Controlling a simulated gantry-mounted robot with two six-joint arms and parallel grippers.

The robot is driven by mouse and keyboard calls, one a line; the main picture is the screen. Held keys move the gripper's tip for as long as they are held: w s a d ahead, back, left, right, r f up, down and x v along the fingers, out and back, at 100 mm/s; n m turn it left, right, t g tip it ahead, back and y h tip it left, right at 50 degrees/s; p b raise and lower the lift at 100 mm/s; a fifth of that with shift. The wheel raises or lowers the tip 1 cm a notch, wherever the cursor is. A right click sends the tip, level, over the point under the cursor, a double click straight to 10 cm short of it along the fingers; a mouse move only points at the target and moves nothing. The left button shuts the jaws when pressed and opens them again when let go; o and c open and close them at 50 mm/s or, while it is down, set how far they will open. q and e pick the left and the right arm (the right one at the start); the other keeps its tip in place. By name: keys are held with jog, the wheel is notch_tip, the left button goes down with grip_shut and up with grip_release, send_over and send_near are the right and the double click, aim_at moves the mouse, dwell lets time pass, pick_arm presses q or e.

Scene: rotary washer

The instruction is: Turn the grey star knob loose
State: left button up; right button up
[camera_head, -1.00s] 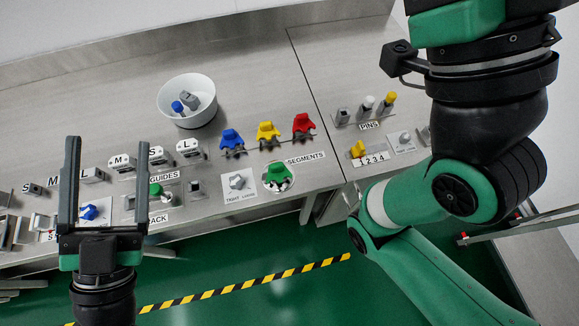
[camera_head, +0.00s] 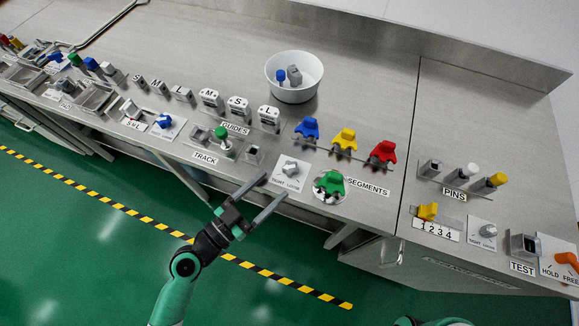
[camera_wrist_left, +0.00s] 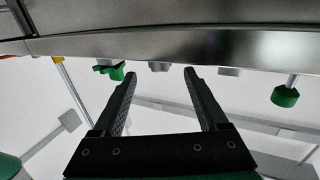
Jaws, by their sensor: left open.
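A grey star knob (camera_head: 291,169) sits on a white plate marked TIGHT and LOOSE, near the bench's front edge and left of the green segment. A second, similar grey knob (camera_head: 488,230) is on another TIGHT/LOOSE plate at the right. My left gripper (camera_head: 275,187) is open and empty in front of the bench edge, its fingers pointing toward the first knob without visible contact. In the left wrist view, a small grey part (camera_wrist_left: 158,66) shows between the open fingers beyond the bench edge; it looks like the knob, mostly hidden. My right gripper is out of view.
A green knob (camera_head: 220,133) stands by TRACK. Blue, yellow and red segments and a white bowl (camera_head: 294,76) are behind. Floor space in front is open.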

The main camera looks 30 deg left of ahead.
aim_at(285, 174)
pick_arm(q)
jog(key=x, duration=0.7)
jog(key=shift+w+p, duration=0.1)
jog(key=shift+p, duration=0.2)
grip_shut()
